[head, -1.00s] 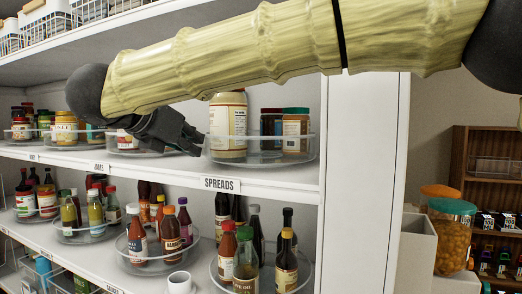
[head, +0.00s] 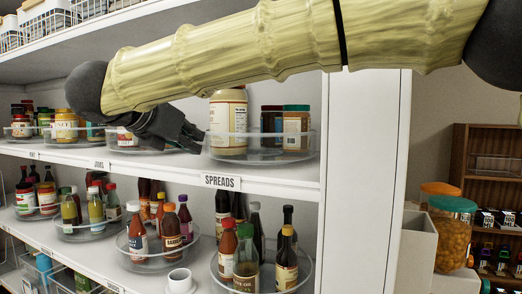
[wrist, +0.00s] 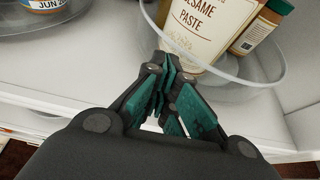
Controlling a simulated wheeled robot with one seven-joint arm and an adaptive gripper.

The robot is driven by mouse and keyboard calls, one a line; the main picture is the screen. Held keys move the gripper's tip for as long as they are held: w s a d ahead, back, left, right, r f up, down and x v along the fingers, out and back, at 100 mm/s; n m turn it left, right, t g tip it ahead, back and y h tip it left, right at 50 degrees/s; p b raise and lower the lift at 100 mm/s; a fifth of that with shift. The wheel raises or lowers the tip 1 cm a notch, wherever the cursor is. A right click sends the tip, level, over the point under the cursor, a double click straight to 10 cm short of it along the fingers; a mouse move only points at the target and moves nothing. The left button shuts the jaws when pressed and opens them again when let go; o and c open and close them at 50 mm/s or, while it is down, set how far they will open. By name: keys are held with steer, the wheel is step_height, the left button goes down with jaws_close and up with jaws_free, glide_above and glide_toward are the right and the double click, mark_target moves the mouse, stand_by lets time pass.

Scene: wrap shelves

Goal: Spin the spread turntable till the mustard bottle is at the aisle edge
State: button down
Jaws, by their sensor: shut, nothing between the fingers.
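The spread turntable (head: 262,156), a clear round tray with a raised rim, stands on the shelf above the SPREADS label (head: 221,182). It holds a large cream-labelled jar (head: 228,120), a dark jar (head: 271,127) and a green-lidded jar (head: 296,127). The wrist view reads SESAME PASTE on the large jar (wrist: 205,25). I cannot make out a mustard bottle on this turntable; my arm covers part of the space above it. My gripper (head: 199,139) is shut and empty at the turntable's left side. Its fingertips (wrist: 168,62) are close to the clear rim; contact is unclear.
Another turntable (head: 130,148) with jars stands just left of my gripper. A white upright panel (head: 365,180) closes the shelf on the right. Bottles on turntables (head: 262,284) fill the shelf below. The shelf's front edge (head: 270,188) is clear.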

mark_target(220, 146)
steer(key=shift+w+d+b, duration=0.35)
steer(key=shift+w+d, duration=0.1)
steer(key=shift+d, duration=0.15)
stand_by(0.6)
steer(key=shift+s+f, duration=0.1)
steer(key=shift+s+d+b, duration=0.3)
steer(key=shift+b, duration=0.25)
steer(key=shift+s+d+b, duration=0.45)
steer(key=shift+s, duration=0.05)
steer(key=shift+s+d+b, duration=0.2)
steer(key=shift+d+b, duration=0.15)
steer(key=shift+b, duration=0.15)
steer(key=shift+s+d+b, duration=0.4)
steer(key=shift+d+b, duration=0.1)
steer(key=shift+d, duration=0.15)
